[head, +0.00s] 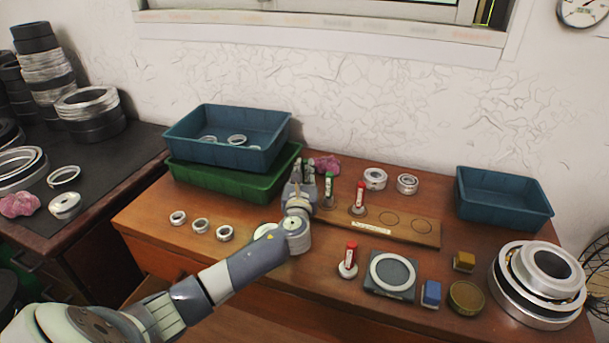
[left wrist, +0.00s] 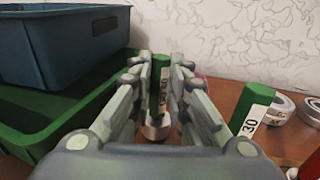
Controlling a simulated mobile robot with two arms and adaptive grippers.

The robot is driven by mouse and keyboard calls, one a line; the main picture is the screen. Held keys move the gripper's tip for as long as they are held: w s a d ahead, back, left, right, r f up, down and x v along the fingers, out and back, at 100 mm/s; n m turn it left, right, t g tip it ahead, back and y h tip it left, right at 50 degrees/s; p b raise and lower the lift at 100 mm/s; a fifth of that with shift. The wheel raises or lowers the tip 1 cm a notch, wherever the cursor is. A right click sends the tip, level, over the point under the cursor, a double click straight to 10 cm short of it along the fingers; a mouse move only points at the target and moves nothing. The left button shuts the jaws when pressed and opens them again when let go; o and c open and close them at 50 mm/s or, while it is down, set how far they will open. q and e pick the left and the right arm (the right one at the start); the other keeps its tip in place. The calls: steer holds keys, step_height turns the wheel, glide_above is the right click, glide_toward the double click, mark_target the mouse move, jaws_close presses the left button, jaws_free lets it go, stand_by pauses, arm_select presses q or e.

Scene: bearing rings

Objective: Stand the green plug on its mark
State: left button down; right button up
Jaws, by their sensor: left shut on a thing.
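My left gripper (head: 303,168) is shut on a green plug (left wrist: 160,70) with a white label and a pale metal foot, upright between the fingers in the left wrist view. In the head view the fingers mostly hide it, left of the board's end; whether its foot touches the table is unclear. A wooden board (head: 424,236) has two bare round marks (head: 389,218) toward its right. A second green plug (head: 329,186) stands at the board's left end; it also shows in the left wrist view (left wrist: 253,110), labelled 30. A red plug (head: 360,196) stands beside it.
Stacked blue (head: 243,150) and green (head: 260,187) bins stand just left of the gripper. Another red plug (head: 350,256) stands in front of the board, near a grey pad (head: 372,284) with a ring. Two bearings (head: 375,178) and a pink cloth (head: 328,165) lie behind.

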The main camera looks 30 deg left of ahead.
mark_target(304, 161)
arm_select(q)
step_height(304, 161, up, 3)
steer(key=shift+r, duration=0.1)
steer(key=s+d, duration=0.2)
steer(key=s, duration=0.5)
steer(key=s+d+r, duration=0.1)
steer(key=s+d, duration=0.1)
steer(key=s, duration=0.6)
steer(key=shift+s+d+r, duration=0.25)
